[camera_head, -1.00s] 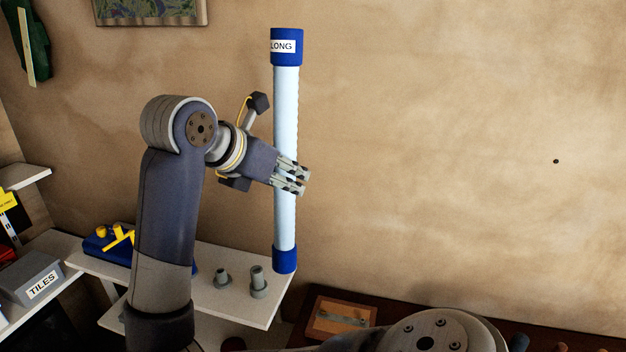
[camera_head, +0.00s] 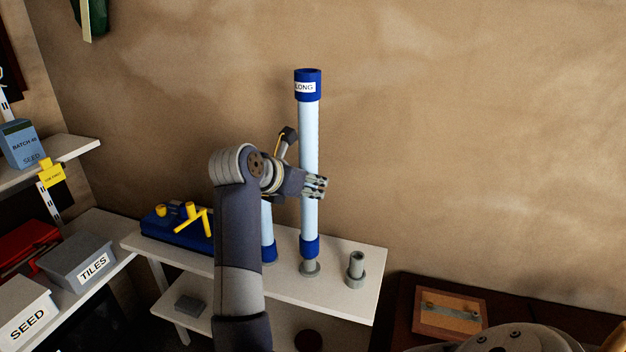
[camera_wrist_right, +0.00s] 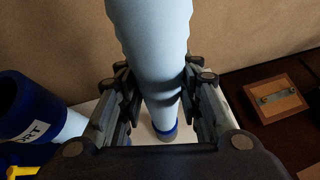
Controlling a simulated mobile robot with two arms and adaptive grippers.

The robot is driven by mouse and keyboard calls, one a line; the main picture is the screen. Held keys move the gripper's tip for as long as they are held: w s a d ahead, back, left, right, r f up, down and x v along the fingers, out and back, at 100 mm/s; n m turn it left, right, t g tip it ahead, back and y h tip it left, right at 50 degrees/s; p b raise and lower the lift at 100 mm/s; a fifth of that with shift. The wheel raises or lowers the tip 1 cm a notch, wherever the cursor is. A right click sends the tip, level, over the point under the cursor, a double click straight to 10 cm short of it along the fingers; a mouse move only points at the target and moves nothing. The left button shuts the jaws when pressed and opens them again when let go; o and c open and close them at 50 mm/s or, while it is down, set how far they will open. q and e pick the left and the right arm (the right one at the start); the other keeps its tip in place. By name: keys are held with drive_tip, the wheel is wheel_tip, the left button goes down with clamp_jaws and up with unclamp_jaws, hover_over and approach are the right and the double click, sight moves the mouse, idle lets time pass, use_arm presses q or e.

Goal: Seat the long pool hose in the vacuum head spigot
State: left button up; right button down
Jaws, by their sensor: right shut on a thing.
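The long pool hose (camera_head: 309,140) is light blue with dark blue cuffs and a "LONG" label on its upper cuff. The blue vacuum head (camera_head: 180,232) with yellow parts lies left on the shelf. My left gripper is not in view.
A second grey spigot (camera_head: 355,272) stands free on the white shelf (camera_head: 340,298). A shorter hose (camera_head: 268,230) stands left of the long one, partly behind my arm. A "TILES" box (camera_head: 78,262) is at left, a wooden board (camera_head: 450,313) at lower right.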

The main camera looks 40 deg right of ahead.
sight(304, 161)
drive_tip(key=shift+f+b, duration=1.15)
drive_tip(key=shift+f, duration=0.8)
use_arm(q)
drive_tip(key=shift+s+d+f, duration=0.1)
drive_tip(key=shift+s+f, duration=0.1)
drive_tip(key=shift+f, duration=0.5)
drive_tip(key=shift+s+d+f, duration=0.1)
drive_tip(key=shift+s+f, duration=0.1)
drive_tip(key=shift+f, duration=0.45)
use_arm(e)
drive_tip(key=shift+f, duration=0.45)
drive_tip(key=c, duration=1.1)
unclamp_jaws()
drive_tip(key=shift+s, duration=0.1)
drive_tip(key=shift+o, duration=0.2)
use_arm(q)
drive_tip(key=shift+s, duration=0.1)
use_arm(e)
wheel_tip(304, 161, up, 10)
